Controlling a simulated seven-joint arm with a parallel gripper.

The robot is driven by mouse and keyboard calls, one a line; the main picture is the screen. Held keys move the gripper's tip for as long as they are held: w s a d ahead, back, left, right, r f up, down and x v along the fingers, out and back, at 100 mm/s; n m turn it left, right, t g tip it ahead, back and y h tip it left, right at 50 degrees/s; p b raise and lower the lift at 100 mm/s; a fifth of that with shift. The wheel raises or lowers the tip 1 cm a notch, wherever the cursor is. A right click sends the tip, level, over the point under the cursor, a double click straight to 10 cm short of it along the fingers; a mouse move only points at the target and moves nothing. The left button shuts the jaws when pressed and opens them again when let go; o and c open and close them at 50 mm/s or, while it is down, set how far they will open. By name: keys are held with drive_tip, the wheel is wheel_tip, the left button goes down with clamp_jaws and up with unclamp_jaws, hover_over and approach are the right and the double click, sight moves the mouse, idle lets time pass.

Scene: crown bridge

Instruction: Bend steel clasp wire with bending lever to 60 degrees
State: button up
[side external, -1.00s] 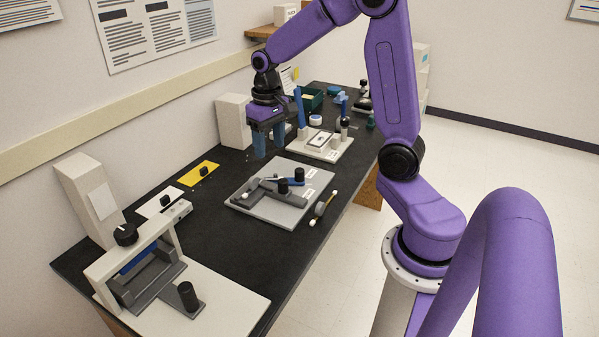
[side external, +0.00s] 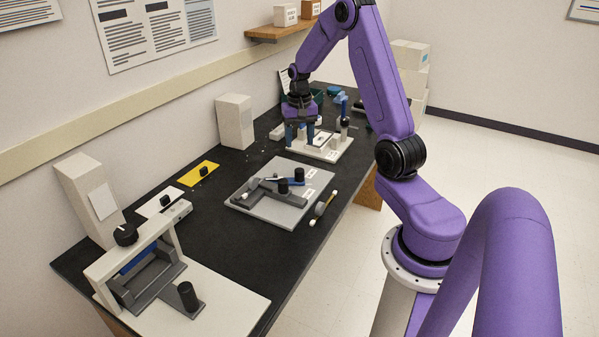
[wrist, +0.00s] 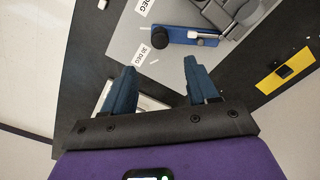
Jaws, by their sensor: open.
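The bending plate (side external: 247,205) lies mid-table, light grey, with a dark grey block and black knobs on it. In the wrist view the plate (wrist: 125,30) is at the top, with a blue lever (wrist: 190,42) ending in a black knob (wrist: 163,37). A "30 DEG" label (wrist: 146,56) is on the plate; a second label (wrist: 143,5) is partly cut off. My gripper (side external: 300,146) is open and empty, pointing down beyond the plate, by the white fixture. Its fingers (wrist: 160,66) are apart in the wrist view. I cannot make out the steel wire clearly.
The white fixture (side external: 337,153) holds upright tools behind the plate. A brush-like tool (side external: 325,204) lies right of the plate. A yellow card (side external: 198,174) and a white frame device (side external: 225,305) are left and in front. A white box (side external: 234,122) stands near the wall.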

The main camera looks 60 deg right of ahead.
sight(300, 169)
wheel_tip(300, 169, down, 13)
drive_tip(key=shift+r, duration=0.2)
idle(0.3)
clamp_jaws()
